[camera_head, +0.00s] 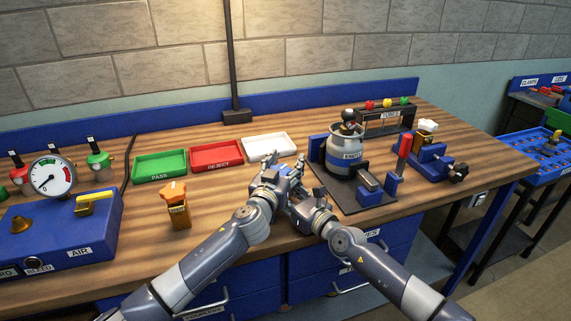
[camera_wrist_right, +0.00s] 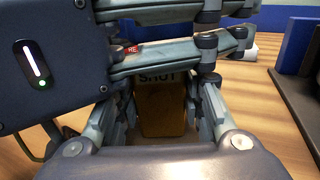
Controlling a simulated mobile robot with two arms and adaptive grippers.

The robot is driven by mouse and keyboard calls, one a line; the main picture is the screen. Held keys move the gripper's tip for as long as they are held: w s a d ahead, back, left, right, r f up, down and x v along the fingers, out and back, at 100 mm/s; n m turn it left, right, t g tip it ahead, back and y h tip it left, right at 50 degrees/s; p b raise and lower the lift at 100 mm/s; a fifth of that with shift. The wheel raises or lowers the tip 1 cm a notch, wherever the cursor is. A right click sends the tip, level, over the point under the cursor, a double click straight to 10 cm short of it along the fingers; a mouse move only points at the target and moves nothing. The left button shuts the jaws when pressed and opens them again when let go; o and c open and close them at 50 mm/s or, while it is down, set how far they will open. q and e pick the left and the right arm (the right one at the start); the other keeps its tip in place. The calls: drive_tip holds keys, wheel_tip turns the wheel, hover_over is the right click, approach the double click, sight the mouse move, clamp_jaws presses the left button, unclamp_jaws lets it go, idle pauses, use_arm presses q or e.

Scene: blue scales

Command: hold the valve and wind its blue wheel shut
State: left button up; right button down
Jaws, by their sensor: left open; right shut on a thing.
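The valve (camera_wrist_right: 163,112) shows in the right wrist view as a brownish block with a white label reading SHUT. It sits between the fingers of my right gripper (camera_wrist_right: 162,88), which is shut on it. In the head view my right gripper (camera_head: 298,197) is at the table's front middle, and the valve is hidden there by the hands. My left gripper (camera_head: 286,169) is open, right beside the right one. Its grey links cross above the valve in the right wrist view. I cannot make out the blue wheel clearly in either view.
Green (camera_head: 160,167), red (camera_head: 217,156) and white (camera_head: 269,149) trays lie behind the hands. An orange-topped valve (camera_head: 178,207) stands left. A gauge box (camera_head: 75,230) is far left. A grey pot on a stand (camera_head: 345,155) and a blue vise (camera_head: 432,163) are right.

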use_arm(q)
drive_tip(key=shift+c, duration=0.6)
drive_tip(key=c, duration=0.7)
drive_tip(key=shift+c, duration=0.3)
drive_tip(key=shift+d+f+h, duration=0.1)
drive_tip(key=shift+h, duration=0.2)
drive_tip(key=shift+c, duration=0.2)
drive_tip(key=m+g+h, duration=0.1)
drive_tip(key=m+h, duration=0.1)
drive_tip(key=h, duration=0.1)
drive_tip(key=d+m+g+h, duration=0.1)
drive_tip(key=shift+s+d+m+g, duration=0.1)
drive_tip(key=shift+s+m+g, duration=0.2)
drive_tip(key=shift+s+m, duration=0.1)
drive_tip(key=shift+s+d+m+g+h, duration=0.15)
drive_tip(key=shift+m+g+h, duration=0.45)
drive_tip(key=shift+g+h, duration=0.15)
drive_tip(key=shift+s+d+m+g+h, duration=0.1)
drive_tip(key=shift+s+m+g+h, duration=0.05)
drive_tip(key=shift+m+g+h, duration=0.55)
drive_tip(key=shift+s+d+m+g+h, duration=0.15)
drive_tip(key=shift+m+g+h, duration=0.35)
drive_tip(key=shift+g+h, duration=0.3)
drive_tip(key=shift+c, duration=0.6)
drive_tip(key=shift+w+a+f, duration=0.1)
drive_tip(key=shift+a, duration=0.15)
